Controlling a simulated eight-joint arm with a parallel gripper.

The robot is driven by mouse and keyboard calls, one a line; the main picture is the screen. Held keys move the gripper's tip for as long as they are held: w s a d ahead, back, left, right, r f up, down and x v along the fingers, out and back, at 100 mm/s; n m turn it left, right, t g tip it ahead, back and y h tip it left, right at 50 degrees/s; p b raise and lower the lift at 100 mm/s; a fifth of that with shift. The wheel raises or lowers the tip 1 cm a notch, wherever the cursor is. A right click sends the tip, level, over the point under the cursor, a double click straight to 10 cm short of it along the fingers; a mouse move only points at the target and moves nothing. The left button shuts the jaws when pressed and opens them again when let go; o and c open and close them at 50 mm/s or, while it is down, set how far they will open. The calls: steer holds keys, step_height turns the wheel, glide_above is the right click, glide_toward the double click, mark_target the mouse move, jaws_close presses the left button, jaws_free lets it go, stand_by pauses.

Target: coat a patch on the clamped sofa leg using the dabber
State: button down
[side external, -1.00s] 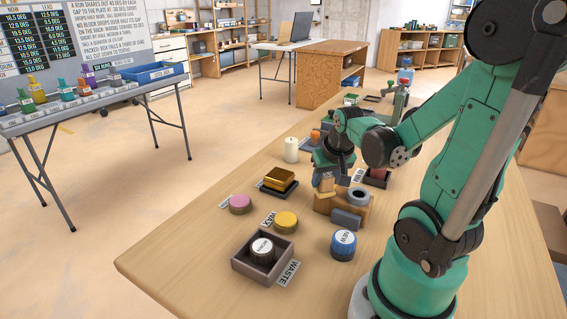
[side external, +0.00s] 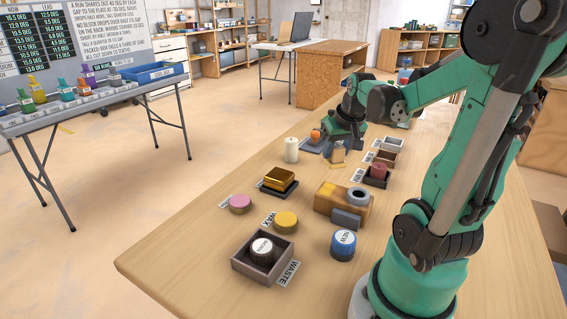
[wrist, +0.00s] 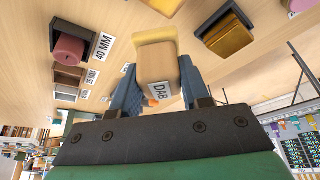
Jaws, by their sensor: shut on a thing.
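The dabber (side external: 338,154) is a tan block with a DAB label, held between my fingers. It also fills the middle of the wrist view (wrist: 157,60). My gripper (side external: 343,142) is shut on it, low over the far part of the bench; contact with the bench cannot be told. A brown wooden block (side external: 325,204), apparently the clamped sofa leg, lies nearer the camera. It has a yellow patch (side external: 327,188) at its left end, a grey ring (side external: 358,194) on top and a grey block (side external: 346,218) in front.
A white candle (side external: 291,150), a gold block (side external: 281,178), pink (side external: 240,204) and yellow (side external: 286,221) discs, a blue NEW jar (side external: 343,245) and a WASTE tray (side external: 240,265) stand nearer.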

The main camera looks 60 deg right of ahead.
steer(key=shift+r, duration=1.8)
steer(key=w+a+r+n+y, duration=0.1)
steer(key=w+a+n, duration=0.2)
steer(key=a, duration=0.5)
steer(key=w+a+r+n+y, duration=0.1)
steer(key=w+a+n, duration=0.2)
steer(key=w+a, duration=0.3)
steer(key=w+a+r+n+t+y, duration=0.1)
steer(key=w+a+n, duration=0.2)
steer(key=a, duration=0.7)
steer(key=shift+w, duration=0.75)
steer(key=shift+d+r, duration=0.1)
